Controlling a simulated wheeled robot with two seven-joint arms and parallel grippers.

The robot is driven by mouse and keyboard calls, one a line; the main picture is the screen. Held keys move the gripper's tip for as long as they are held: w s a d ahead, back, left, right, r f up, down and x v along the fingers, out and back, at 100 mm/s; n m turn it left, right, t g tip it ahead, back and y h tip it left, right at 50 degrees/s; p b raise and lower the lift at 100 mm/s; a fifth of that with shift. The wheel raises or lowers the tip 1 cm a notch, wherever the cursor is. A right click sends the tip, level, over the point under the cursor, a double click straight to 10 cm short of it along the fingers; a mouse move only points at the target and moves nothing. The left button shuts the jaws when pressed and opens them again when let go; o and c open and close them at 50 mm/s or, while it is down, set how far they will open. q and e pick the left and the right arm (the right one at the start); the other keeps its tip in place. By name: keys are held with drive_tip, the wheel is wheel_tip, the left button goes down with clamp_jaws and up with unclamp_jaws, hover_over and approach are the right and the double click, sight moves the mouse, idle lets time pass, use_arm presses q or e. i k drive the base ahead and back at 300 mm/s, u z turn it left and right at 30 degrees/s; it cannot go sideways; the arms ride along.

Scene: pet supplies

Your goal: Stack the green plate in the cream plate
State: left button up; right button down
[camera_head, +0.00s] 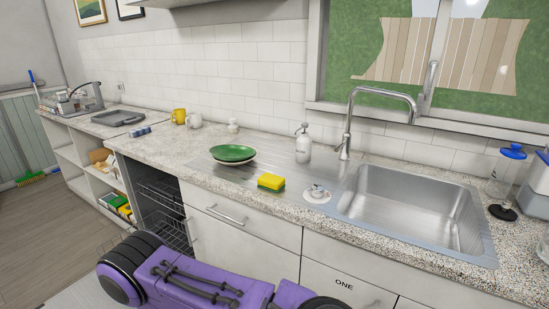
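The green plate (233,152) lies on top of the cream plate on the steel drainboard left of the sink. Only a pale rim of the cream plate (232,163) shows below the green one; the rest of it is hidden. The green plate looks about level and roughly centred on it. Neither of my grippers is in view, and nothing touches the plates from above.
A yellow-green sponge (271,182) lies in front of the plates. A white pump bottle (303,145) stands behind them, a small white item (317,193) to the right. The sink (412,213) is empty. Mugs (180,117) stand farther left. Counter between is clear.

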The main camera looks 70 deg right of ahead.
sight(225, 153)
drive_tip(key=k, duration=0.3)
drive_tip(key=z, duration=0.85)
